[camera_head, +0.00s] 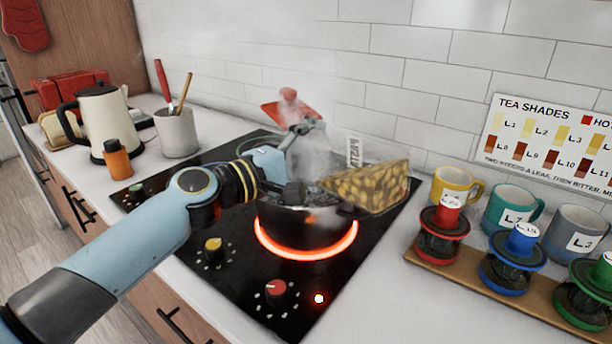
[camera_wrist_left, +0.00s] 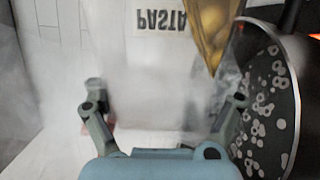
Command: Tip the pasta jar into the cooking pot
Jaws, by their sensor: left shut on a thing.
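My left gripper (camera_head: 298,158) reaches over the stove and is shut on the clear pasta jar (camera_head: 316,150). In the left wrist view, the jar (camera_wrist_left: 160,75) lies between the fingers (camera_wrist_left: 165,105). Its PASTA label (camera_wrist_left: 163,20) reads upside down there; in the head view the label (camera_head: 354,152) is turned on its side. The jar is tilted, with a yellow-brown mass of pasta (camera_head: 368,186) at its right end over the pot's right side. The dark cooking pot (camera_head: 285,218) stands on a glowing burner, partly hidden by my gripper. Bubbling water (camera_wrist_left: 262,105) shows in the left wrist view.
Steam blurs the area above the pot. A red object (camera_head: 288,108) is behind my gripper. A kettle (camera_head: 105,120), orange bottle (camera_head: 116,160) and utensil crock (camera_head: 177,133) stand left. Mugs (camera_head: 512,208) and a wooden rack (camera_head: 490,280) stand right.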

